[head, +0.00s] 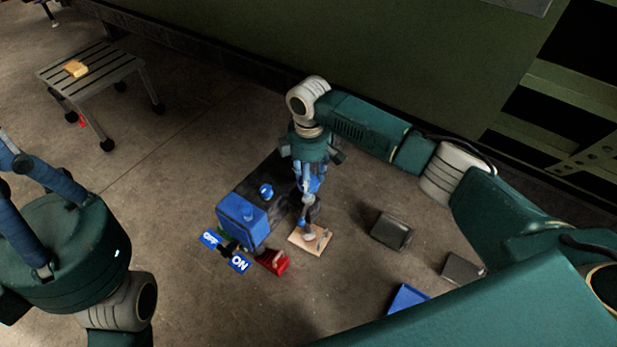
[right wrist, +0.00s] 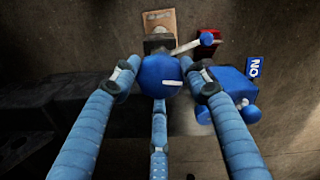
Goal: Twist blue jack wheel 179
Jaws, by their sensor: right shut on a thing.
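The blue jack wheel (right wrist: 159,76) is a round blue disc with a short white mark, seen face-on in the right wrist view. My right gripper (right wrist: 163,80) is shut on it, with two fingertips at its sides and a third finger below. In the head view my right gripper (head: 306,205) points down beside the dark machine, and its fingers largely hide the wheel. My left gripper (head: 22,165) is at the left edge of the head view, away from the machine. Its fingertips are cut off, so its opening does not show.
A machine with a blue box (head: 242,215), a blue knob (head: 266,191) and an ON/OFF sign (head: 225,252) stands beside the gripper. A wooden board (head: 303,242) and a red part (head: 272,262) lie in front. Grey trays (head: 391,231) sit right. A slatted stool (head: 92,72) stands back left.

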